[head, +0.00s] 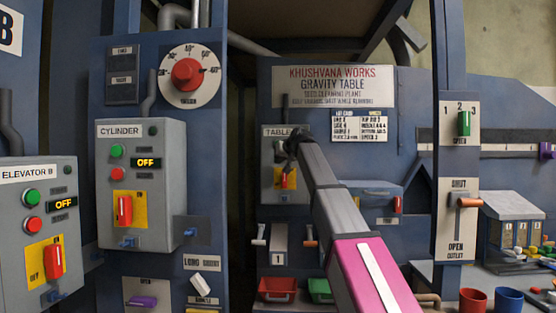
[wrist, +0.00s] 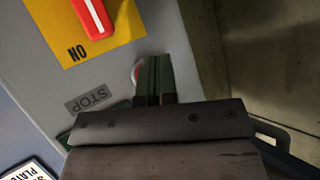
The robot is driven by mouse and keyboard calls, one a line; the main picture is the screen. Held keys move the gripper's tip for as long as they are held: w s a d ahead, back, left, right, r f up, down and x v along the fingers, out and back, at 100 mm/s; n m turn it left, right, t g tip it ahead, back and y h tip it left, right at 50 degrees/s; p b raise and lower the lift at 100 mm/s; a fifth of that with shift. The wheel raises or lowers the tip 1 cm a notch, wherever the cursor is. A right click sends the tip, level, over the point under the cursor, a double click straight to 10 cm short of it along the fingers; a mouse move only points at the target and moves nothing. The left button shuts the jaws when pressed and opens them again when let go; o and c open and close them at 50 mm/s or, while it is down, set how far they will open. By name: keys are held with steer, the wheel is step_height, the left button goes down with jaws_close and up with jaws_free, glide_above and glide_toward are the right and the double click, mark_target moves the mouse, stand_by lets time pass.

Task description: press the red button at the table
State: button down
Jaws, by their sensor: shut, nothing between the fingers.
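The grey TABLE control box (head: 269,171) is on the blue machine's front in the middle of the head view. It also shows in the wrist view (wrist: 45,20). In the wrist view a sliver of the red button (wrist: 135,74), with a pale rim, shows beside my fingers, near the STOP label (wrist: 88,98); the rest is hidden behind them. My gripper (wrist: 156,78) is shut and empty, its fingertips over the button's edge. I cannot tell whether they touch it. In the head view my gripper (head: 287,146) covers the box's upper part, hiding the buttons.
A red switch lever (wrist: 94,14) on a yellow plate is on the same box, below the buttons in the head view (head: 284,180). The CYLINDER box (head: 170,200) and ELEVATOR B box (head: 15,240) stand left. Red (head: 278,283) and green bins are below.

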steer(key=s, duration=0.5)
steer(key=shift+a, duration=0.1)
stand_by(0.3)
stand_by(0.6)
steer(key=s+d+f+m+g+h, duration=0.15)
steer(key=d+f, duration=0.25)
steer(key=f, duration=0.9)
steer(key=s+d+f+g+h, duration=0.1)
steer(key=s+d+f, duration=0.15)
steer(key=f, duration=1.05)
steer(key=s+d+f+m+g+h, duration=0.15)
steer(key=d+f, duration=0.25)
steer(key=f, duration=1)
steer(key=s+d+f+g+h, duration=0.1)
steer(key=s+d+f, duration=0.3)
steer(key=s+f, duration=0.4)
steer(key=s+d+f+m+g+h, duration=0.1)
steer(key=s+d+f+g, duration=0.2)
steer(key=s+f, duration=0.6)
steer(key=s+d+f+g+h, duration=0.1)
steer(key=s+d+f+g, duration=0.1)
steer(key=s+d+f, duration=0.3)
steer(key=s+f, duration=0.4)
steer(key=f, duration=0.5)
steer(key=shift+s+d+f, duration=0.15)
steer(key=shift+d+f, duration=0.1)
steer(key=shift+f, duration=0.05)
